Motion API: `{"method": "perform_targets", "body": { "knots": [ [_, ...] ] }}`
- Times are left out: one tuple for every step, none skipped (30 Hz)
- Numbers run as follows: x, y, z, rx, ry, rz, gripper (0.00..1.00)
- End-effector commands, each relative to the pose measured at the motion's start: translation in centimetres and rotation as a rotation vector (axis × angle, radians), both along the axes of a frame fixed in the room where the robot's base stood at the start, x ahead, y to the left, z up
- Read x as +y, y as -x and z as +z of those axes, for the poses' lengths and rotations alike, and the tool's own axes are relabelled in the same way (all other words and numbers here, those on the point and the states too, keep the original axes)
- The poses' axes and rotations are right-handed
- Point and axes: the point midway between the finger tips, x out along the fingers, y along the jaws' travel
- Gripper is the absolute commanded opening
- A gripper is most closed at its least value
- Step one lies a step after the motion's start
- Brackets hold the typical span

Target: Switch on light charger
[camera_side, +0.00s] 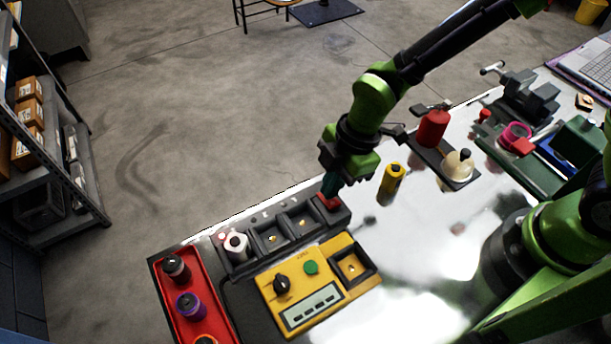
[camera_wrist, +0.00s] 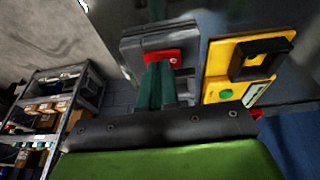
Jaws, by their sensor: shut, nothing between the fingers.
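A long dark grey charger (camera_side: 262,259) with a row of square bays lies along the bench's far edge. Its red switch (camera_side: 327,202) sits at the right end. The switch also shows in the wrist view (camera_wrist: 175,56), partly hidden behind my fingers. A white cylindrical light (camera_side: 236,246) stands in the charger's left bay; the other bays look empty. My gripper (camera_side: 331,188) is shut and empty, with dark green fingers pointing down at the red switch. The fingertips are at or just over the switch; I cannot tell whether they touch it.
A yellow box (camera_side: 304,294) with a green button and black knob stands in front of the charger. A red tray (camera_side: 194,262) with several small cylinders is at left. A yellow cylinder (camera_side: 392,178) stands right of my gripper.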

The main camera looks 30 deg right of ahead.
Motion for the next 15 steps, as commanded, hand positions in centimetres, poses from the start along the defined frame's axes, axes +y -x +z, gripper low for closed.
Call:
{"method": "perform_targets", "body": {
  "knots": [
    [0.0, 0.0, 0.0, 0.0, 0.0, 0.0, 0.0],
    [0.0, 0.0, 0.0, 0.0, 0.0, 0.0, 0.0],
    [0.0, 0.0, 0.0, 0.0, 0.0, 0.0, 0.0],
    [0.0, 0.0, 0.1, -0.001, 0.0, 0.0, 0.0],
    [0.0, -0.1, 0.2, -0.001, -0.001, 0.0, 0.0],
    [0.0, -0.1, 0.5, -0.002, -0.001, -0.001, 0.0],
    [0.0, -0.2, 0.8, -0.002, -0.001, -0.001, 0.0],
    [0.0, -0.2, 1.1, -0.003, -0.001, -0.001, 0.0],
    [0.0, -0.3, 1.7, -0.005, -0.002, 0.0, 0.0],
    [0.0, -0.4, 2.3, -0.005, -0.002, 0.0, 0.0],
    [0.0, -0.5, 2.9, -0.006, -0.002, -0.002, 0.0],
    [0.0, -0.6, 3.8, -0.007, -0.003, -0.002, 0.0],
    [0.0, -0.7, 4.5, -0.007, -0.003, -0.002, 0.0],
    [-0.3, -0.9, 5.1, -0.007, -0.003, -0.004, 0.0],
    [-0.6, -1.1, 6.1, -0.008, -0.002, -0.005, 0.0]
  ]
}}
